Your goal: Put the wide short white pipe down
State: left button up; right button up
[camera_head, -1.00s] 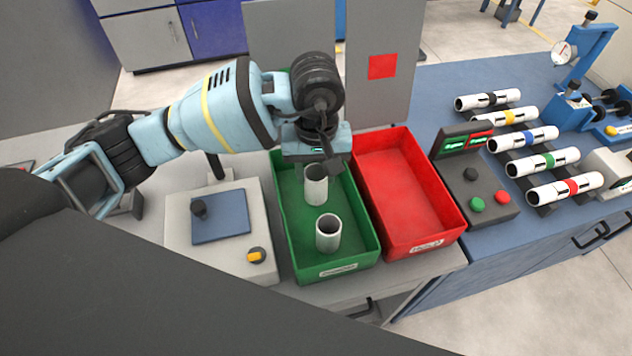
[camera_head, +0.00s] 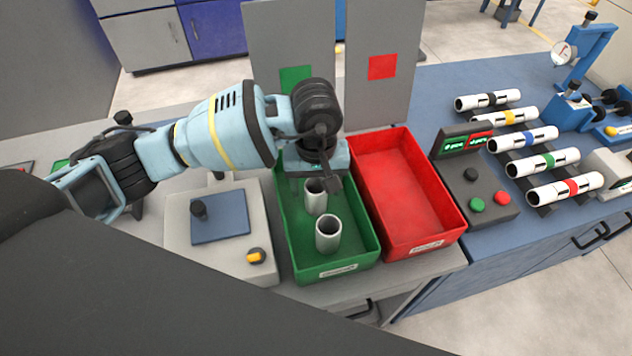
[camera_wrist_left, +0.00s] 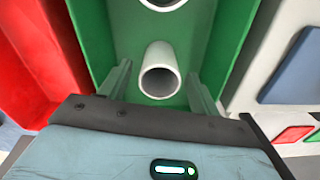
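A white pipe (camera_head: 316,198) stands upright in the green bin (camera_head: 357,259), towards its far end. A second white pipe (camera_head: 328,235) stands upright nearer the bin's front; I cannot tell surely which is the wide short one. My left gripper (camera_head: 313,180) is just above and around the far pipe. In the left wrist view this pipe (camera_wrist_left: 160,72) stands between the two fingers, with a gap on each side, so the gripper (camera_wrist_left: 160,92) is open. The other pipe (camera_wrist_left: 161,3) is cut off at the top edge there. My right gripper is not in view.
An empty red bin (camera_head: 405,195) adjoins the green bin on the right. A grey box with a blue plate (camera_head: 220,215) stands to the left. Grey panels (camera_head: 378,100) rise behind the bins. A button box (camera_head: 480,190) and several banded pipes (camera_head: 528,138) lie further right.

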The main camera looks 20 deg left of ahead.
pick_arm(q)
jog(key=shift+r, duration=0.25)
notch_tip(320, 180, up, 12)
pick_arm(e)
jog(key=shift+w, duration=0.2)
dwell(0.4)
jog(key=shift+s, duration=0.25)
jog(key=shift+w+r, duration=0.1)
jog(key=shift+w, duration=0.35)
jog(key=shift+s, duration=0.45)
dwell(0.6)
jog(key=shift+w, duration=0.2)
